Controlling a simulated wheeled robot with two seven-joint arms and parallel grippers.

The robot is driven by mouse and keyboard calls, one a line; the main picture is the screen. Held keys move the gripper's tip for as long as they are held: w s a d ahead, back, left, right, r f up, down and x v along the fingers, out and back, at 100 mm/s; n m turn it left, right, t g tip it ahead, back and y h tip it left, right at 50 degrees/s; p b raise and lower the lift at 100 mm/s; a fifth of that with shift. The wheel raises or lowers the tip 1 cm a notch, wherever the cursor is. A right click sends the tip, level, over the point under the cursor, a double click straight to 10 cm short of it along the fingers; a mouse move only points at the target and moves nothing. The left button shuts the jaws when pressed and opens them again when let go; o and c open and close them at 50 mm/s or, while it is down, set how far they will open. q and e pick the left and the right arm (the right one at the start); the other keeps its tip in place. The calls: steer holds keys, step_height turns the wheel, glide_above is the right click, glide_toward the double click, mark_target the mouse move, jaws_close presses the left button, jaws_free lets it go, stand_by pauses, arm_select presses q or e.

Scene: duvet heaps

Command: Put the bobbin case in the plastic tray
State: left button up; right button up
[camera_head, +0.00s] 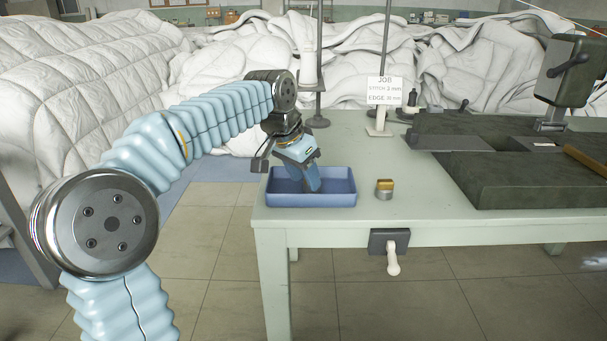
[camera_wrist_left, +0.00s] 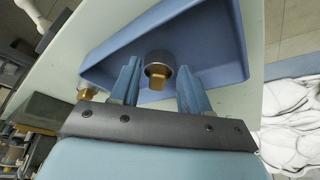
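The blue plastic tray (camera_head: 312,200) sits at the left end of the pale green table. My left gripper (camera_head: 313,183) points down into it. In the left wrist view, the gripper's two blue fingers (camera_wrist_left: 158,85) are apart. A small grey cylinder with a brass part, looking like a bobbin case (camera_wrist_left: 158,70), lies between the fingertips, with gaps on both sides, over the tray (camera_wrist_left: 215,35). The head view hides it behind the gripper. A similar brass-topped grey piece (camera_head: 385,189) stands on the table right of the tray. My right gripper is not in view.
A dark sewing machine bed (camera_head: 520,170) fills the right of the table (camera_head: 330,228). A sign on a stand (camera_head: 380,120) and metal posts stand at the back. White duvet heaps (camera_head: 420,65) lie behind. Clear tabletop surrounds the brass-topped piece.

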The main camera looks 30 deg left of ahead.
arm_select(q)
steer(key=shift+r, duration=0.1)
steer(key=shift+r, duration=0.35)
steer(key=p+v, duration=0.2)
steer(key=v, duration=0.9)
steer(key=shift+s, duration=0.3)
